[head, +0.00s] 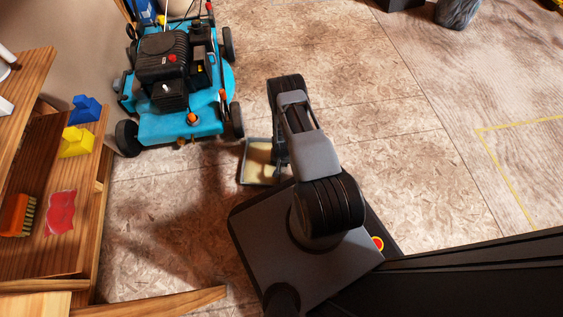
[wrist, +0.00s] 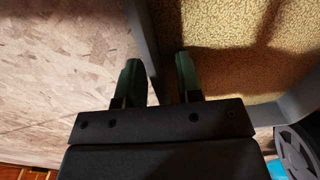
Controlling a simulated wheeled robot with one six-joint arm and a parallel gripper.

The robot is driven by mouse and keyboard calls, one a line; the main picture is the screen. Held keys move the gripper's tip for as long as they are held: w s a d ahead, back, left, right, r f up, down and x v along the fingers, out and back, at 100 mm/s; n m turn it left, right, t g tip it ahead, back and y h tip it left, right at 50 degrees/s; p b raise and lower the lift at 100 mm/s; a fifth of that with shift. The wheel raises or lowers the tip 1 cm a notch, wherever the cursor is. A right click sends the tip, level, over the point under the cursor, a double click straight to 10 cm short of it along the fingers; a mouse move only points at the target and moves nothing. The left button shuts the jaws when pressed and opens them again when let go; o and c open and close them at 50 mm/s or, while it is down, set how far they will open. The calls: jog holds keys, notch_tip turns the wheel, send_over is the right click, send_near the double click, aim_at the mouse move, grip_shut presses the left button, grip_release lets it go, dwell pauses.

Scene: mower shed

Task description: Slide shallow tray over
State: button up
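The shallow tray (head: 241,165) is grey with a tan, grainy inside and lies on the floor just in front of the mower. My arm hides its right part in the head view. In the wrist view the tray wall (wrist: 147,40) runs down between the two fingers of my gripper (wrist: 158,78). The left finger is over the floor outside the tray and the right finger is over the tan inside. Gaps show between the wall and both fingers, so the gripper looks open around the wall. The fingertips are hidden in the head view.
A blue mower (head: 185,122) stands just beyond the tray; its wheel (wrist: 297,148) shows close by in the wrist view. A wooden shelf (head: 88,200) with a brush, a red item, and yellow and blue blocks is at left. Floor (head: 390,120) to the right is clear.

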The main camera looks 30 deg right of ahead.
jog(key=shift+c, duration=0.3)
grip_shut()
